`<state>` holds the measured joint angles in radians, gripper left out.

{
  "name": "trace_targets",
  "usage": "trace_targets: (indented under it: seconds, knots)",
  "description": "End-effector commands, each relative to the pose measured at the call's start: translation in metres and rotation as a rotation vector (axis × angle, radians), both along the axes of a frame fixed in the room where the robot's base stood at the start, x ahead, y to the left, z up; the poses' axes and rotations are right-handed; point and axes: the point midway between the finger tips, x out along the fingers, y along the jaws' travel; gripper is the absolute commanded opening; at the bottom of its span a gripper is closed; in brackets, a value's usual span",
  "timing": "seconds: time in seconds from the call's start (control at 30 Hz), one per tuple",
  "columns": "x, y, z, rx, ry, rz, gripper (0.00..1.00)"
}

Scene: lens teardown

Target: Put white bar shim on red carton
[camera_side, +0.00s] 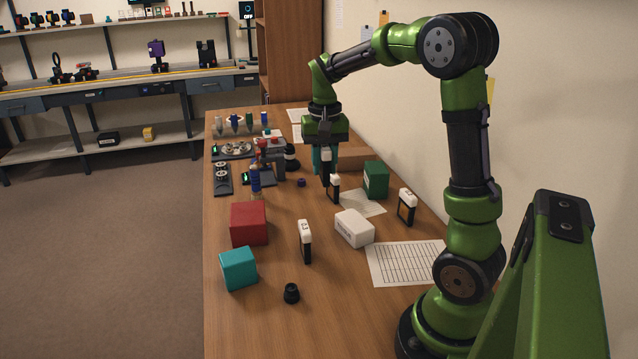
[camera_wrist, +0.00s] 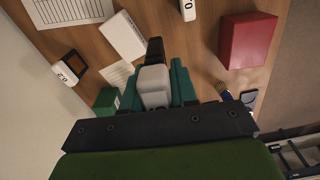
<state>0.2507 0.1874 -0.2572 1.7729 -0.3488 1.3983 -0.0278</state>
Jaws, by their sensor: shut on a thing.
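My gripper (camera_side: 325,168) points down over the table, with teal fingers. In the wrist view my gripper (camera_wrist: 156,82) is shut on a bar shim with a white top (camera_wrist: 154,78) and a dark lower part. In the side view the held shim (camera_side: 334,187) shows just under the fingers, partly hidden; I cannot tell whether it touches the table. The red carton (camera_side: 248,224) stands at the left side of the table, apart from my gripper, with nothing on top. It also shows in the wrist view (camera_wrist: 247,40).
Two similar white-topped shims stand upright, one in front (camera_side: 305,241) and one at right (camera_side: 407,206). A white box (camera_side: 354,228), green box (camera_side: 376,180), teal box (camera_side: 238,268) and black knob (camera_side: 291,293) are on the table. Tools and lens parts crowd the far left.

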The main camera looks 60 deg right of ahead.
Motion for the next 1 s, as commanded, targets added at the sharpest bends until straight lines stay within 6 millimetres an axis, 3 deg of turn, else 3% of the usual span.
trace_targets:
  seconds: [0.03,0.5,0.7,0.83,1.0]
  knots:
    - [0.005,0.015,-0.003,0.005,0.005,0.022,0.00]
    - [0.023,0.108,-0.006,0.004,0.005,0.113,0.00]
    - [0.023,0.105,-0.040,0.005,0.008,0.107,0.00]
    - [0.025,0.104,-0.052,0.004,0.006,0.106,0.00]
    - [0.054,0.098,-0.058,0.002,0.004,0.107,0.00]
